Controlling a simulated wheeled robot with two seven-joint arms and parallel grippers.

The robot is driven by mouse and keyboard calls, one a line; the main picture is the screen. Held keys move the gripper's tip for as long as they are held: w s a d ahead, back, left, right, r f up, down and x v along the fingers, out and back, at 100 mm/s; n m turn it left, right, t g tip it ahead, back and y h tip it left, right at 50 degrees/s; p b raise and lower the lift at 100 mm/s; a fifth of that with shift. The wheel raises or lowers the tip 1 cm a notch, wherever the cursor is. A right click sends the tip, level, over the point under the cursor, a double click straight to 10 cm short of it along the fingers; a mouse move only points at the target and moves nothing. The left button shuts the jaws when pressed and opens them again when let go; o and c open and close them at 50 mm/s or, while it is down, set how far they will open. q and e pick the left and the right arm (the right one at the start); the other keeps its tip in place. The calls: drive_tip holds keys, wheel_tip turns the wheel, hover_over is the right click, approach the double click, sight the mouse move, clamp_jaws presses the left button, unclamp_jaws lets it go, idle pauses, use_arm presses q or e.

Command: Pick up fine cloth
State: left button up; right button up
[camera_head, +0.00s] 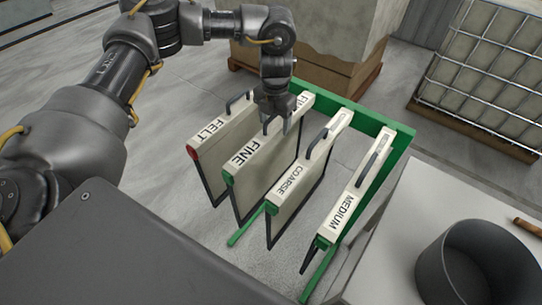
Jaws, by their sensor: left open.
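The fine cloth (253,176) is a cream panel in a dark frame, with a white top bar lettered FINE and a green end. It hangs upright in a green rack (368,122), between the felt cloth (214,138) and the coarse cloth (296,192). The medium cloth (347,202) hangs at the right end. My left gripper (278,128) is open, pointing down over the middle of the fine cloth's top bar. It hides that cloth's handle, and I cannot tell whether the fingers touch it. My right gripper is not in view.
A dark round pot (478,262) stands on a pale table (405,245) at the lower right. A large block on a wooden pallet (325,75) stands behind the rack. Neighbouring cloths leave narrow gaps.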

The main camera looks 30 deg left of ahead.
use_arm(q)
drive_tip(key=shift+d, duration=0.1)
drive_tip(key=shift+c, duration=0.5)
clamp_jaws()
drive_tip(key=shift+r, duration=0.2)
